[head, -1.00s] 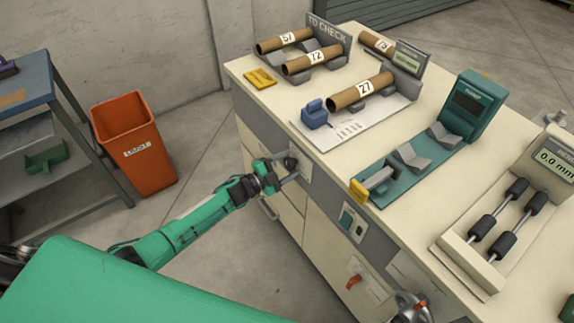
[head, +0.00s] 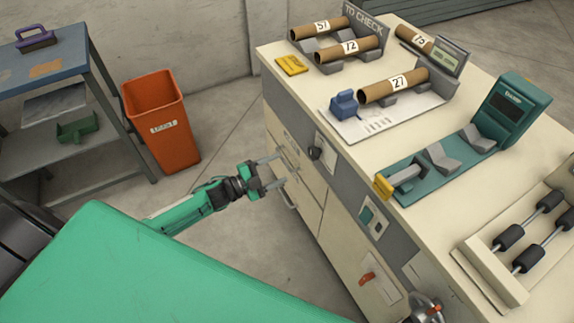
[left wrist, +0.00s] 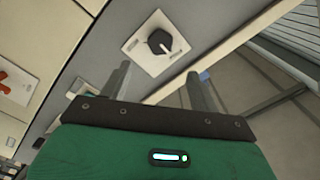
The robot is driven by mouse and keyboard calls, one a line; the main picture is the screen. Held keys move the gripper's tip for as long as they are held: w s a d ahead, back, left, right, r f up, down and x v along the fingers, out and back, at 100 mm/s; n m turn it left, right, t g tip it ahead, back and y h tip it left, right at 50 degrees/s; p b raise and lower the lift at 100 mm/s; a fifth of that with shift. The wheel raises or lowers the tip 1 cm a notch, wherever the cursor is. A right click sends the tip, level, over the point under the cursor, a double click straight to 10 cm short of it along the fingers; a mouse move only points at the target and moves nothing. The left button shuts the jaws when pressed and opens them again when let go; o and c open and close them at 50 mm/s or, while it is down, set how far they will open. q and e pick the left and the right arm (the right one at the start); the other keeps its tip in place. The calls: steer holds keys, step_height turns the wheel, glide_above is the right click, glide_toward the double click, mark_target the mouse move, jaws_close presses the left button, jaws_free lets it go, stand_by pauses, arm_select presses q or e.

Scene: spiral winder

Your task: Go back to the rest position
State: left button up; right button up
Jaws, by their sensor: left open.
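My left gripper (head: 276,170) is open and empty. In the head view it stands in front of the bench's drawer front, left of and below the dark rotary knob (head: 316,153). In the left wrist view the two fingers (left wrist: 160,90) point toward the panel, with the knob (left wrist: 160,42) on its white plate beyond them and nothing between them. The knob and the fingers look apart. My right gripper is not clearly seen; a grey rounded part with a red piece shows at the bottom edge of the head view.
The cream bench (head: 400,190) carries several numbered cardboard tubes, a green tester (head: 512,110) and a roller device (head: 530,235). An orange bin (head: 163,125) and a blue-topped cart (head: 40,70) stand at left. Floor between bin and bench is clear.

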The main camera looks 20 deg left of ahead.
arm_select(q)
steer(key=shift+s+a, duration=0.3)
steer(key=shift+s, duration=0.05)
arm_select(e)
steer(key=shift+s+d, duration=0.2)
steer(key=shift+w, duration=0.2)
